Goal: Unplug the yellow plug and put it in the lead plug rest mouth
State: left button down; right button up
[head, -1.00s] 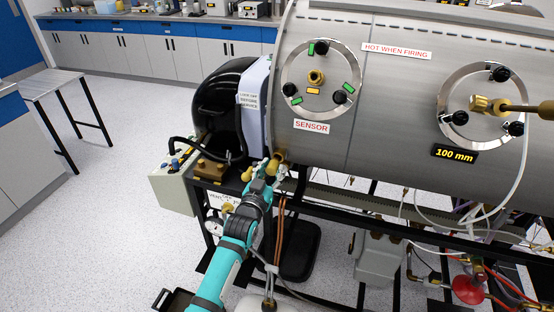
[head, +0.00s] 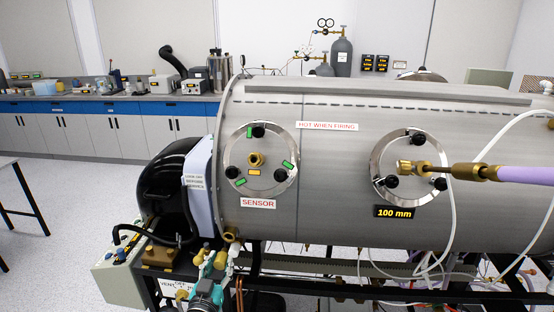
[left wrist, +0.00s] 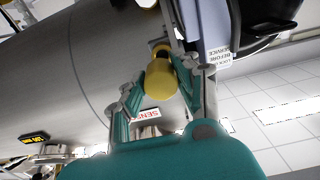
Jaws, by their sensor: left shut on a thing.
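The yellow plug (left wrist: 160,78) stands between the fingers of my left gripper (left wrist: 163,84) in the left wrist view, with a dark ring at its far end. The fingers are shut on it. In the head view my left gripper (head: 213,266) is low, left of the middle, just below a brass port (head: 229,235) at the barrel's lower left edge. Yellow parts show close to the fingers there, small and partly hidden. I cannot tell whether the plug is seated or free. I cannot make out the lead plug rest mouth. My right gripper is not in view.
The big steel barrel (head: 330,210) fills the right side, with a brass lance (head: 470,171) standing out from its flange. A black housing (head: 165,185) and a control box (head: 118,268) are to the left. Hoses and frame rails run below.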

pick_arm(q)
jog(key=s+r+b, duration=0.2)
jog(key=s+b, duration=0.2)
jog(key=s, duration=2.1)
jog(key=shift+d+y, duration=0.3)
jog(key=shift+d, duration=0.15)
jog(key=shift+s+a, duration=0.1)
